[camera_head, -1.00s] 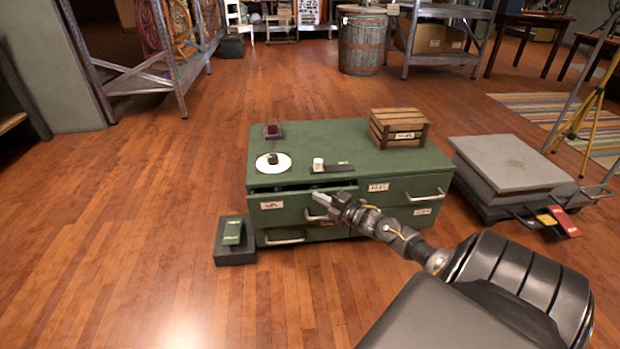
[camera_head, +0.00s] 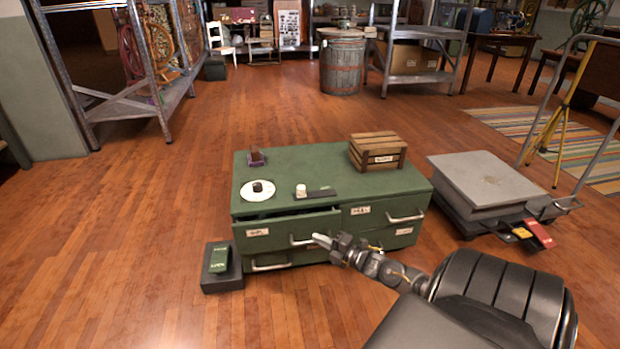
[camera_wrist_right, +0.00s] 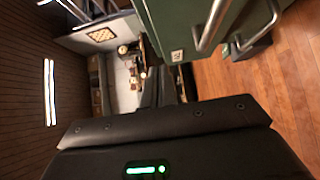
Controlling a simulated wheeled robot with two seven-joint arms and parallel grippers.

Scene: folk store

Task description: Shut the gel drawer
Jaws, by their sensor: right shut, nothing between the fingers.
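The green cabinet (camera_head: 330,180) stands on the floor ahead. Its upper-left drawer (camera_head: 280,230), whose label seems to read GEL, is partly pulled out, with a dark gap above its front. Its metal handle (camera_head: 302,240) sits at the right part of that front. My right gripper (camera_head: 322,241) is shut and empty, its tip just by the right end of the handle; I cannot tell if they touch. In the right wrist view, the green fronts and a metal handle (camera_wrist_right: 214,22) show beside the dark gripper (camera_wrist_right: 166,80). My left gripper is not in view.
A wooden crate (camera_head: 378,151), a white disc (camera_head: 250,194) and small items sit on the cabinet top. A dark box (camera_head: 222,281) with a green item (camera_head: 219,258) stands at its left. A grey platform cart (camera_head: 490,180) is at the right.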

